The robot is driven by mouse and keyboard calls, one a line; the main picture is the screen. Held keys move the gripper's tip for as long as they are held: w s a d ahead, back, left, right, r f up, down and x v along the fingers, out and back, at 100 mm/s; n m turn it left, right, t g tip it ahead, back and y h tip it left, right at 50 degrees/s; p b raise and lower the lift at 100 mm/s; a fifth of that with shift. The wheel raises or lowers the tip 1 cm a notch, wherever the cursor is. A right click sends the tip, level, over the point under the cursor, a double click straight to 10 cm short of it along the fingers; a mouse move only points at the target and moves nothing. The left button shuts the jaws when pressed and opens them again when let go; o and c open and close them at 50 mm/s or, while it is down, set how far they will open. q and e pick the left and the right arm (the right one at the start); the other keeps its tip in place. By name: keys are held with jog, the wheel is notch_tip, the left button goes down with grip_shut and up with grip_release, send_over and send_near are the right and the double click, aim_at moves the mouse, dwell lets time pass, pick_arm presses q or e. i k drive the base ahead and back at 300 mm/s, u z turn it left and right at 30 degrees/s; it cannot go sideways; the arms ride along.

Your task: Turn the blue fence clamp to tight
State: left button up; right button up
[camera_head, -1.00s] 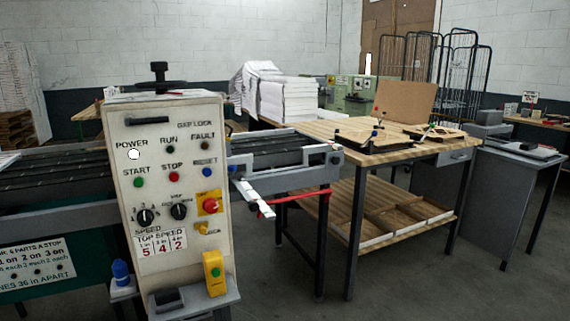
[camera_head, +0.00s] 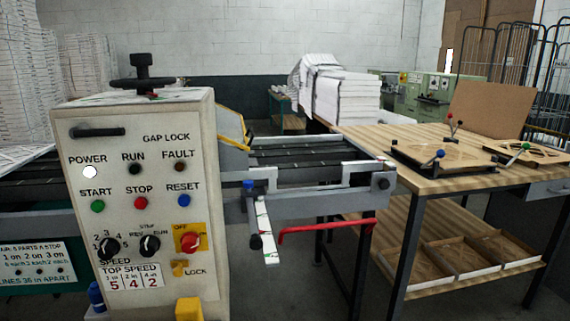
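A small blue knob (camera_head: 249,185) sits on the white fence bracket at the outfeed end of the machine, just right of the control panel; it appears to be the blue fence clamp. A white bar (camera_head: 265,225) reaches from the bracket toward me, with a dark round knob (camera_head: 255,241) beside it. The blue knob is too small to tell whether it is tight or loose. Neither of my grippers is in view.
The control panel (camera_head: 140,200) stands close at the left. A red bar (camera_head: 325,226) juts out below the conveyor (camera_head: 300,160). A wooden workbench (camera_head: 410,200) with jigs stands at the right. Stacked paper (camera_head: 345,97) is behind. Grey floor shows between machine and bench.

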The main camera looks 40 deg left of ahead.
aim_at(248, 184)
jog(key=i, duration=2.45)
jog(key=u, duration=2.3)
